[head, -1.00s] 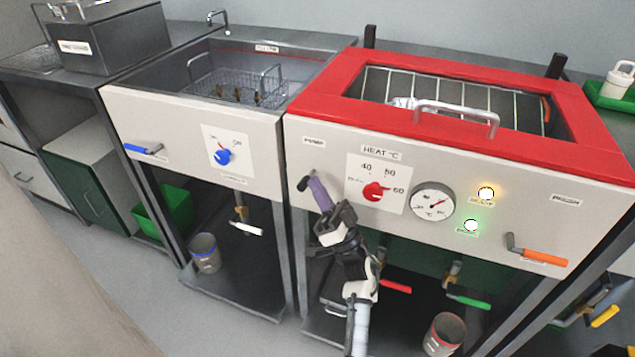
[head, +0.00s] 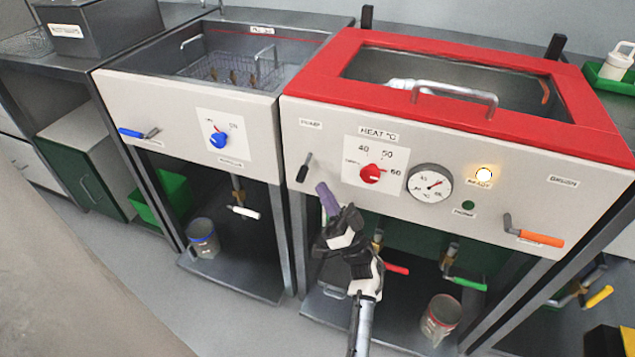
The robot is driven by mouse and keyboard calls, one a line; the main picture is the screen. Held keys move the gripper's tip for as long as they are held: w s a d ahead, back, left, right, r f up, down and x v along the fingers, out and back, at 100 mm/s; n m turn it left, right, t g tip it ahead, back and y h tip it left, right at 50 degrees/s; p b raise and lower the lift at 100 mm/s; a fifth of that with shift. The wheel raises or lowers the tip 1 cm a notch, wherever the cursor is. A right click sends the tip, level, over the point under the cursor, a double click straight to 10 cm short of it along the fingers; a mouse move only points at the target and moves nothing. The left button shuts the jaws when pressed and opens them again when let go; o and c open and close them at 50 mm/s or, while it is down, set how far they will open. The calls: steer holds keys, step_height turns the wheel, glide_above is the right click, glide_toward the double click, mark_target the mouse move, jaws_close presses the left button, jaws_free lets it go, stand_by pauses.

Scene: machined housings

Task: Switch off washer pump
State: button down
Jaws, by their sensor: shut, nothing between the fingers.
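The red-topped washer (head: 446,62) has a pale front panel. A black-handled lever (head: 303,169) sits at the panel's left under a label that seems to read PUMP (head: 311,124). The lever hangs steeply down, its end slightly left. My gripper (head: 327,196) has purple fingertips, shut and empty. They are just right of and below the lever, seemingly apart from it. A small green lamp (head: 468,205) on the panel is dark. The amber READY lamp (head: 484,175) is lit.
A red heat knob (head: 370,173) and a round gauge (head: 430,183) are right of the lever. An orange-handled lever (head: 540,238) sits at far right. Red (head: 397,269) and green (head: 467,284) valve handles are below. The left unit has a blue knob (head: 218,140).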

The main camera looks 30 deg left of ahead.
steer(key=v, duration=0.3)
stand_by(0.5)
